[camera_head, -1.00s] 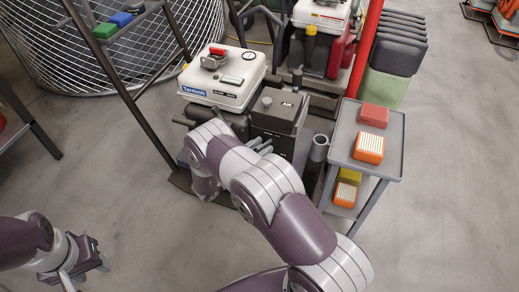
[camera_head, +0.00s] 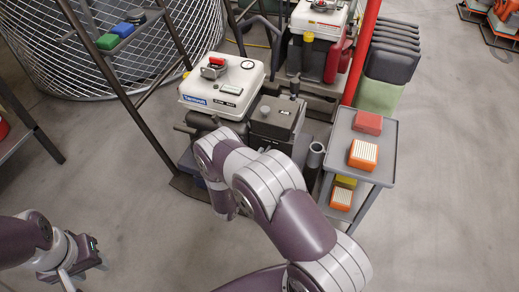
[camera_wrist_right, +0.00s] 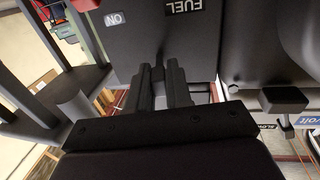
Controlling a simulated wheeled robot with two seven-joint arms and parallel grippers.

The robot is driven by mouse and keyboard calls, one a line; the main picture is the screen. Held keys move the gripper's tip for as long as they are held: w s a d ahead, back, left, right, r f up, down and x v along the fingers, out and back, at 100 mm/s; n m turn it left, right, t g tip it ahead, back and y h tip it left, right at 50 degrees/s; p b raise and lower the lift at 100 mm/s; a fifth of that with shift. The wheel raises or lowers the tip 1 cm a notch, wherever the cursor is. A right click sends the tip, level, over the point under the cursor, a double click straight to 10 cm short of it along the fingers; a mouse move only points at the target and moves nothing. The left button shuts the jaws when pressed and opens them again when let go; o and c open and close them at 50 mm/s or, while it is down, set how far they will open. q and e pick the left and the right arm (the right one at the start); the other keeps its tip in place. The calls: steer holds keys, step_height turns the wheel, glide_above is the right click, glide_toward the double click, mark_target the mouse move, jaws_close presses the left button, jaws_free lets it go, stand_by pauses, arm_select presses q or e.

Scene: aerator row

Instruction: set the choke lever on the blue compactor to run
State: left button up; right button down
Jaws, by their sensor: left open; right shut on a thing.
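The nearer machine has a white top (camera_head: 225,88) with a blue name label, a dark grey engine box (camera_head: 278,122) and some blue low at its left side. My right arm covers part of it. In the right wrist view, my right gripper (camera_wrist_right: 172,82) is shut on a small dark lever (camera_wrist_right: 157,73) against a dark panel (camera_wrist_right: 150,30). The panel carries upside-down FUEL and ON labels. No choke marking is readable. In the head view, the right gripper is mostly hidden behind its arm. My left gripper (camera_head: 92,256) is open and empty, low at the left.
A grey trolley (camera_head: 388,150) with red and orange blocks stands close right of the machine. A second white-topped machine (camera_head: 320,18) and a red post (camera_head: 365,45) stand behind. A dark slanted frame post (camera_head: 120,85) is at left. In the wrist view, another dark knob (camera_wrist_right: 284,100) sits at right.

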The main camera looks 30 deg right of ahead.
steer(key=n+t+y+p, duration=0.1)
steer(key=s+n+t+y+p, duration=0.1)
steer(key=t, duration=0.1)
steer(key=d+n+t+y+p, duration=0.1)
steer(key=shift+s+d+r+n+y, duration=0.1)
steer(key=shift+s+r+n+y, duration=0.05)
steer(key=shift+s+n+y, duration=0.15)
steer(key=shift+s+d+n+t+y+p, duration=0.1)
steer(key=shift+d+n+t+y+p, duration=0.1)
steer(key=shift+n+t+y, duration=0.35)
steer(key=shift+s+d+n+t+y+p, duration=0.1)
steer(key=shift+d+n+t+y+p, duration=0.1)
steer(key=shift+n+t+y, duration=0.35)
steer(key=shift+s+d+n+t+y, duration=0.1)
steer(key=shift+d+n+t+y, duration=0.15)
steer(key=shift+n+t+y, duration=0.7)
steer(key=shift+g+y+p, duration=0.25)
steer(key=shift+y+p, duration=0.05)
steer(key=shift+y, duration=0.15)
steer(key=c, duration=1.1)
jaws_free()
steer(key=shift+d, duration=0.1)
